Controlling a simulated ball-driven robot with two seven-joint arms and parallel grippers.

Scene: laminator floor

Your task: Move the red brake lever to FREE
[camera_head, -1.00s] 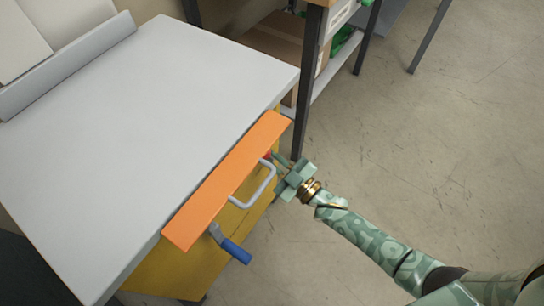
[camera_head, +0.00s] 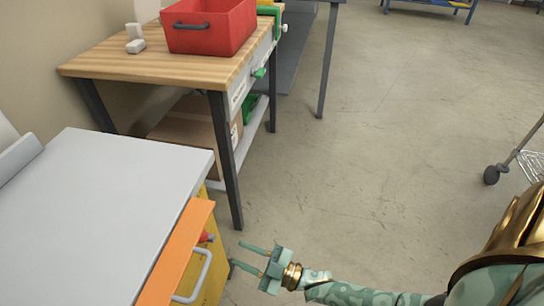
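A small red part (camera_head: 207,237), which looks like the brake lever, shows at the yellow cabinet's side, just beyond the orange strip's edge. Most of it is hidden by the strip, and I cannot read any FREE mark or tell its setting. My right gripper (camera_head: 238,254) is to the right of the red part, with its two thin green fingers spread and pointing left towards the cabinet. Nothing is between the fingers. They look apart from the red part. My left gripper is not in view.
A grey-topped yellow cabinet (camera_head: 100,200) with an orange strip (camera_head: 178,252) and a grey loop handle (camera_head: 200,278) stands at lower left. Behind it is a wooden bench (camera_head: 150,68) with a red bin (camera_head: 210,25). A wire cart (camera_head: 530,163) stands right. The floor between is clear.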

